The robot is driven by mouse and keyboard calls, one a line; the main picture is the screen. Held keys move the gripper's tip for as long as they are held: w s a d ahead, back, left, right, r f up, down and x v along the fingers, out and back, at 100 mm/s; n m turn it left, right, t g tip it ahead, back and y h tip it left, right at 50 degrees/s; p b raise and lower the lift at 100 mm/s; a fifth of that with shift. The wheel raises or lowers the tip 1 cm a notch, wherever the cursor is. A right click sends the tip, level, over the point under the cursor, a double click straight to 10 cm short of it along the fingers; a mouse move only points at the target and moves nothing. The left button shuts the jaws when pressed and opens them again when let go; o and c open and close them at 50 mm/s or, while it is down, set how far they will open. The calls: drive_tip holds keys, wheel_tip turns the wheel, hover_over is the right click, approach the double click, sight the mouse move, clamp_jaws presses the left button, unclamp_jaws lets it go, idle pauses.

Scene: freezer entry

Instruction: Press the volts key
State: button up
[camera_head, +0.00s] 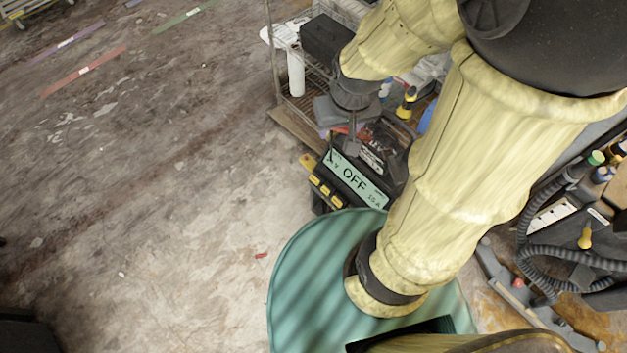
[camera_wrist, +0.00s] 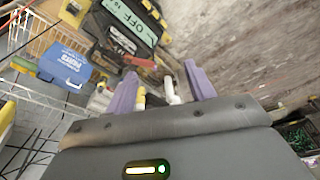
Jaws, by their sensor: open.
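A dark charger-like device has a pale green display (camera_head: 355,182) reading "OFF" and stands left of my arm in the head view. A row of yellow keys (camera_head: 326,192) runs along its lower left edge; their labels are too small to read, so I cannot tell which is volts. The display also shows upside down at the top of the wrist view (camera_wrist: 130,20), with yellow keys (camera_wrist: 153,12) beside it. My gripper (camera_wrist: 162,86) has two purple fingers spread apart with nothing held between them. It is beyond the device's display, apart from the keys.
A wire rack with a black box (camera_head: 325,38) and a white cylinder (camera_head: 296,72) stands behind the device. A blue case (camera_wrist: 65,65) lies beside it in the wrist view. A round teal surface (camera_head: 310,270) is in front. The floor at left is mostly clear.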

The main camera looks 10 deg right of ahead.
drive_tip(key=shift+c, duration=0.2)
clamp_jaws()
idle(1.4)
